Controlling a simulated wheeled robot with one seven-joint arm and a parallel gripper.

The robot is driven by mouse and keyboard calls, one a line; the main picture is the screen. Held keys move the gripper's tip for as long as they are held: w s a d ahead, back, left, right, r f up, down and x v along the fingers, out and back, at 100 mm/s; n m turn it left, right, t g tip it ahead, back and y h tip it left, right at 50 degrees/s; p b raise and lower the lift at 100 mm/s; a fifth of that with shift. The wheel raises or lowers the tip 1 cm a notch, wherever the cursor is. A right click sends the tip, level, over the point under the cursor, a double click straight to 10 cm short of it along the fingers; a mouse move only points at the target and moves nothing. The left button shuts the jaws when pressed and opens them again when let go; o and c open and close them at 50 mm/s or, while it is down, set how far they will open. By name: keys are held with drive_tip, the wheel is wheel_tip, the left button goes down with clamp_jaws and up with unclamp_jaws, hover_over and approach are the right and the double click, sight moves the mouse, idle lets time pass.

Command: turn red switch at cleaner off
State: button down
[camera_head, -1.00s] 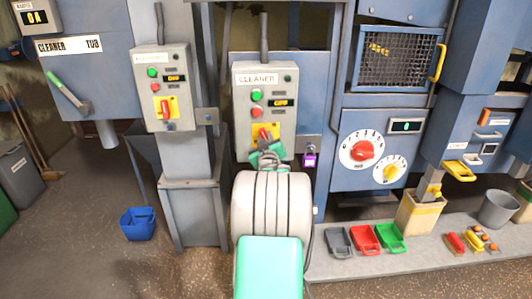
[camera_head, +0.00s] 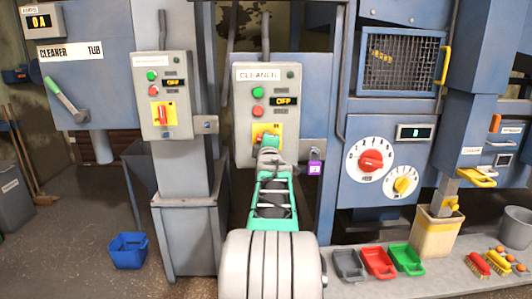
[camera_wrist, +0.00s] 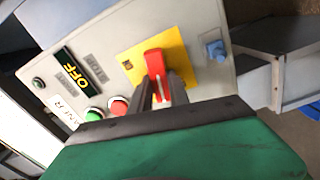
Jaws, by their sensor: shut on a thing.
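The cleaner box (camera_head: 240,108) is a grey panel labelled CLEANER, with a green button, a red button and a display reading OFF (camera_head: 284,101). Its red switch (camera_wrist: 154,64) sits on a yellow plate (camera_wrist: 133,58) in the wrist view. In the head view my gripper mostly hides the switch, and some of the yellow plate (camera_head: 260,129) shows. My gripper (camera_wrist: 159,88) is at the switch, its dark fingers shut on the red handle. My gripper also shows in the head view (camera_head: 269,143).
A second grey switch box (camera_head: 143,120) with its own red switch (camera_head: 162,113) stands to the left. A purple padlock (camera_head: 315,168) hangs at right of the cleaner box. Red and yellow dials are further right. A blue bin (camera_head: 128,251) is on the floor.

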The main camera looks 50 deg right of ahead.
drive_tip(key=shift+f+n+b, duration=0.1)
drive_tip(key=shift+n+b, duration=0.9)
drive_tip(key=shift+n, duration=0.1)
drive_tip(key=c, duration=1.2)
unclamp_jaws()
drive_tip(key=shift+c, duration=0.2)
drive_tip(key=v, duration=0.7)
drive_tip(key=shift+s+a, duration=0.25)
